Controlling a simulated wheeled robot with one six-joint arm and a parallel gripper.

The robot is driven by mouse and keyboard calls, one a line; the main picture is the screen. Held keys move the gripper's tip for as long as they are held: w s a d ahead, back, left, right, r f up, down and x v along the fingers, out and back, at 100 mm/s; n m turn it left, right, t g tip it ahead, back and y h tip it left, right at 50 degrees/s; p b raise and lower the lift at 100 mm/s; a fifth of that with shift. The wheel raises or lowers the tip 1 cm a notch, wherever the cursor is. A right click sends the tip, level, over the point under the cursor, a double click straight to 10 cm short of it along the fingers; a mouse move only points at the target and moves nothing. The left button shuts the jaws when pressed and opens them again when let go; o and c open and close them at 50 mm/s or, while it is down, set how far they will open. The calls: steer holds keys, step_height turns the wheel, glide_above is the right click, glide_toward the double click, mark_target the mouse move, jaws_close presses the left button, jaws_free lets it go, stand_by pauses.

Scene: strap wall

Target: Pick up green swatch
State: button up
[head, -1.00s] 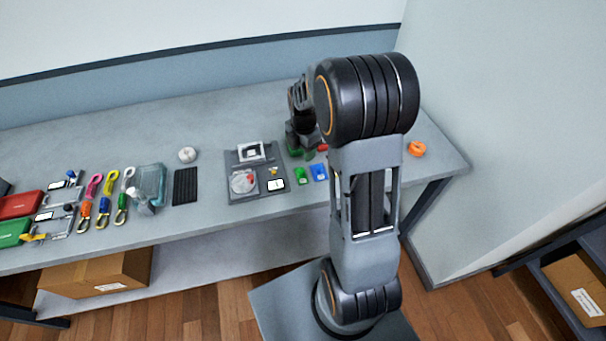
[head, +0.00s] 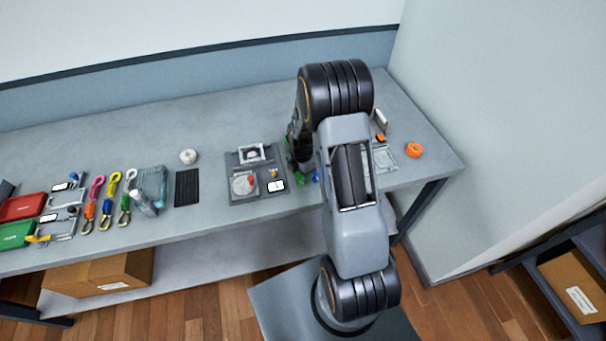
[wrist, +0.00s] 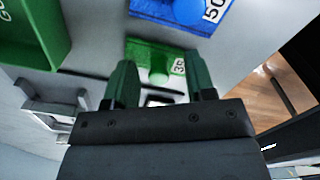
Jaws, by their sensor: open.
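A green swatch (wrist: 150,58) with a raised round knob and a white number label lies flat on the table in the wrist view. My gripper (wrist: 162,84) is open, its two green-tipped fingers on either side of the swatch's near part. Nothing is held, and I cannot tell whether the fingers touch it. In the head view a bit of the green swatch (head: 300,178) shows beside my arm, which hides the rest. The fingertips are hidden there.
A blue numbered piece (wrist: 180,12) lies just beyond the swatch. A green tray-like thing (wrist: 32,35) is at the upper left of the wrist view. A grey board (head: 240,192) with parts lies left of my gripper. An orange object (head: 414,150) sits at the right.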

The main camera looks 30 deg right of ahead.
steer(key=shift+f, duration=0.1)
jaws_close()
stand_by(0.4)
